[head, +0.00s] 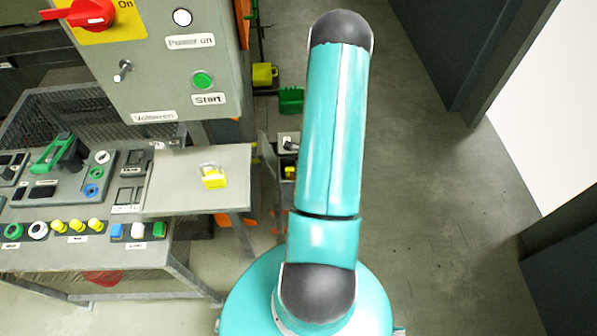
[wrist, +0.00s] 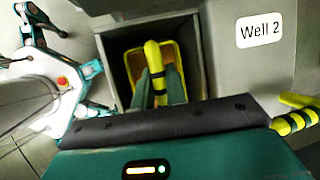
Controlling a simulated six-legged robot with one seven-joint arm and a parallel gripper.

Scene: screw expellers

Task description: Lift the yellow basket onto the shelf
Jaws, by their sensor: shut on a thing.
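In the wrist view, the yellow basket (wrist: 174,51) sits inside a grey open-topped well (wrist: 113,46). A yellow bar with a black band, its handle (wrist: 152,52), crosses above its orange-brown inside. My gripper (wrist: 158,77) reaches down into the well, with its green fingers shut on this handle. The fingers and the dark gripper body hide the near part of the basket. In the head view my arm hides the gripper, and I cannot make out the basket in the well there. I cannot tell which surface is the shelf.
A "Well 2" label (wrist: 263,32) is beside the well. A yellow-and-green bar (wrist: 296,121) is at right. In the head view, a grey side plate (head: 165,200) bears a small yellow object (head: 212,178). A control box (head: 160,60) stands above. Floor at right is clear.

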